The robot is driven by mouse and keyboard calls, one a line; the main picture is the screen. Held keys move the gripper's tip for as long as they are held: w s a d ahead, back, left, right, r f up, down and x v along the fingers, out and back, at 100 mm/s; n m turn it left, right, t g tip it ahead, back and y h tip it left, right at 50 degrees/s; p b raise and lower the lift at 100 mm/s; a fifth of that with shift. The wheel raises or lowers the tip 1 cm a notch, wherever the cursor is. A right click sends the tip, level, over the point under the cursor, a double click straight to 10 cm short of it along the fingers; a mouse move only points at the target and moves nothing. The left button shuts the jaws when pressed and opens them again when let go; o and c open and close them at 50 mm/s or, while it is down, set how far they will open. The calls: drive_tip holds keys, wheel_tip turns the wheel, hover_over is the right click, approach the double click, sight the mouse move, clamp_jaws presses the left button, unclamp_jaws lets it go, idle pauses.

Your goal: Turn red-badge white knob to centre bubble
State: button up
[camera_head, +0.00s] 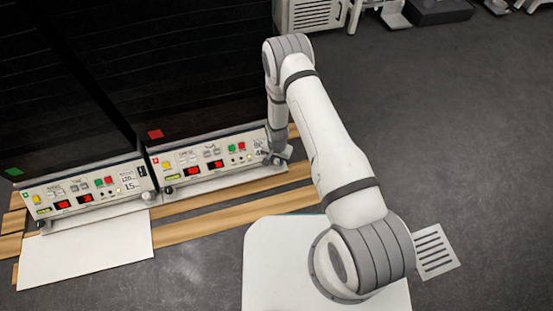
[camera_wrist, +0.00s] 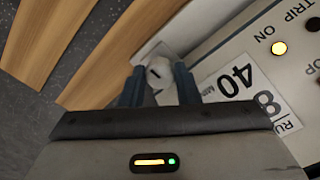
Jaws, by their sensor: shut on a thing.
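The machine with the red badge (camera_head: 155,134) is the right of two dark shaker units, and its control panel (camera_head: 205,160) faces the floor side. My gripper (camera_head: 277,158) is at the right end of this panel, low down. In the wrist view my gripper (camera_wrist: 158,84) has its two dark fingers on either side of a white knob (camera_wrist: 159,67) with a dark slot mark, shut on it. The fingers hide the knob's sides. In the head view my gripper hides this knob. I cannot make out the bubble in either view.
The left unit has a green badge (camera_head: 13,172) and a similar panel (camera_head: 85,193), with a white knob (camera_head: 147,196) at its right end. Wooden slats (camera_head: 235,195) run beneath the units. A white sheet (camera_head: 85,250) lies in front at left. Grey floor at right is open.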

drive_tip(key=n, duration=0.3)
drive_tip(key=shift+n, duration=0.4)
drive_tip(key=n, duration=0.4)
drive_tip(key=shift+n+b, duration=0.3)
drive_tip(key=shift+b, duration=0.05)
drive_tip(key=n, duration=0.4)
drive_tip(key=shift+w+n, duration=0.1)
drive_tip(key=shift+n, duration=1.9)
drive_tip(key=o, duration=0.7)
drive_tip(key=shift+d, duration=0.1)
drive_tip(key=shift+r, duration=0.15)
wheel_tip(320, 180, up, 8)
drive_tip(key=p, duration=0.3)
drive_tip(key=shift+f, duration=0.25)
